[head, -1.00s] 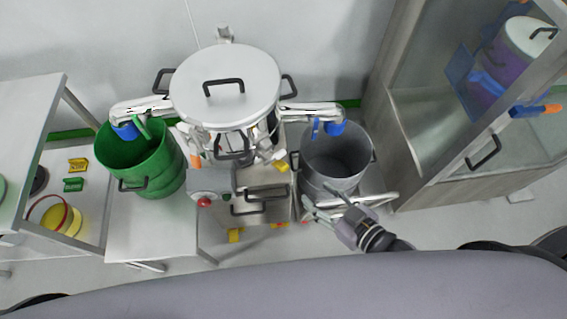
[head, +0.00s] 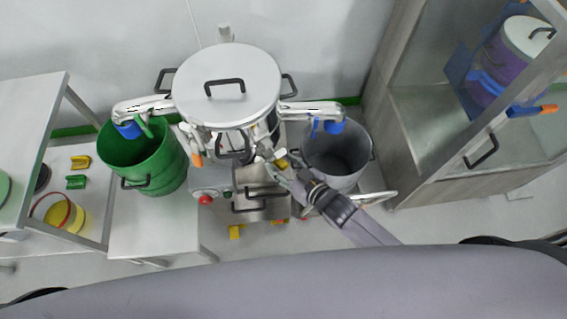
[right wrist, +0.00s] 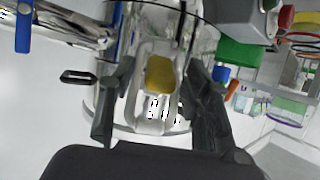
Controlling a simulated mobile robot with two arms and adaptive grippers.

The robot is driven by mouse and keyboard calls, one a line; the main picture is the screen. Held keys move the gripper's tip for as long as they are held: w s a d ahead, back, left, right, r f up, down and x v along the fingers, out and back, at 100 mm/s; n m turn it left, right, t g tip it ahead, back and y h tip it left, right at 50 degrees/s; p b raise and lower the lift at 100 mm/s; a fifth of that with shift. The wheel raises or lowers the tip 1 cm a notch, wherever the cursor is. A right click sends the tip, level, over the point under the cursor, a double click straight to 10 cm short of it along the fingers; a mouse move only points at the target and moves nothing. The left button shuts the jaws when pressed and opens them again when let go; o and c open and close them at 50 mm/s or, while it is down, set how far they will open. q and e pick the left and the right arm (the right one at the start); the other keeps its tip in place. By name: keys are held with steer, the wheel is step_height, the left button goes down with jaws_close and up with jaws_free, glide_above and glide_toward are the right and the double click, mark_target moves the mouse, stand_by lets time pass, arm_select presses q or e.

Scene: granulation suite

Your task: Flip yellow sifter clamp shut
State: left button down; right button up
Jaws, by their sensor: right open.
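The sifter (head: 226,85) stands at the centre in the head view, with a grey lid and black handles. The yellow clamp tab (head: 281,163) is on its lower right front; it also shows in the right wrist view (right wrist: 160,73), on a pale metal clamp body. My right gripper (head: 279,171) is open at the clamp, and its fingers (right wrist: 160,80) appear on either side of the yellow tab in the right wrist view. I cannot tell whether they touch it. My left gripper is not in view.
A green bin (head: 145,165) stands left of the sifter and a grey bin (head: 338,160) right of it, beside my right arm. A glass-fronted cabinet (head: 440,180) stands at right.

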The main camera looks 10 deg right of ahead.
jaws_close()
stand_by(0.7)
